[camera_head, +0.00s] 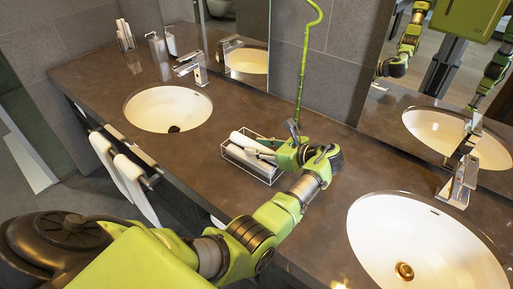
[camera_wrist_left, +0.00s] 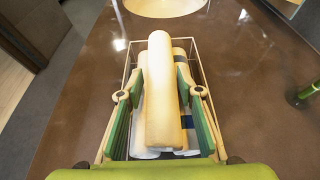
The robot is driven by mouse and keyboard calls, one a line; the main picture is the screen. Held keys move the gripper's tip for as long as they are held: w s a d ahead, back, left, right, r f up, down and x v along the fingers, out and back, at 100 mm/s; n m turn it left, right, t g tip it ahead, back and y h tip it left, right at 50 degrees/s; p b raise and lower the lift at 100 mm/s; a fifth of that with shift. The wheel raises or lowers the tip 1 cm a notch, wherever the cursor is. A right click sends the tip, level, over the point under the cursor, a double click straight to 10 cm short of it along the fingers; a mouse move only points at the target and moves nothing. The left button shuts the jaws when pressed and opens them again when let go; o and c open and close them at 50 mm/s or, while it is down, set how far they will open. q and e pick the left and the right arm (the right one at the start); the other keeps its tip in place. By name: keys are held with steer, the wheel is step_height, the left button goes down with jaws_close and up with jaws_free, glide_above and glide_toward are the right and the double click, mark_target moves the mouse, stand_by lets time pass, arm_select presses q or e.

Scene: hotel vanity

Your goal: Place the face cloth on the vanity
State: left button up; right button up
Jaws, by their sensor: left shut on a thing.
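A rolled, pale face cloth (camera_wrist_left: 160,100) lies between the two fingers of my left gripper (camera_wrist_left: 160,78) in the left wrist view, and the gripper is shut on it. The roll sits above other rolled cloths (camera_wrist_left: 187,143) in a wire tray (camera_wrist_left: 202,62). In the head view my left gripper (camera_head: 278,152) is over the right part of that tray (camera_head: 232,161), on the brown vanity (camera_head: 90,72) between the two basins. A white roll (camera_head: 245,141) shows at the tray's back. The gripper partly hides the tray's contents. My right gripper is not directly in view.
A left basin (camera_head: 160,108) and a right basin (camera_head: 400,235) have taps behind them. A green bamboo stem (camera_head: 303,60) stands behind the tray, near the wall. A soap dispenser (camera_head: 157,45) stands at the far left. Bare counter shows between the tray and left basin.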

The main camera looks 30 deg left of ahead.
mark_target(258, 147)
arm_select(q)
steer(key=shift+r, duration=0.35)
step_height(258, 147, up, 17)
steer(key=b, duration=0.1)
arm_select(e)
steer(key=shift+a+f, duration=0.25)
steer(key=shift+f, duration=0.3)
arm_select(q)
steer(key=s+d+f+m+t+h, duration=0.3)
steer(key=s+d+m+t, duration=0.2)
steer(key=s+d, duration=0.3)
steer(key=s+d+f+m+t+h, duration=0.2)
steer(key=s+d+m+t+h, duration=0.2)
steer(key=s+d, duration=0.5)
steer(key=shift+s+d+f+m+t, duration=0.25)
steer(key=shift+s+f+m+t, duration=0.15)
steer(key=shift+s+m+t, duration=0.65)
arm_select(e)
steer(key=shift+a, duration=0.2)
arm_select(q)
steer(key=shift+w, duration=0.1)
arm_select(e)
steer(key=shift+d, duration=0.15)
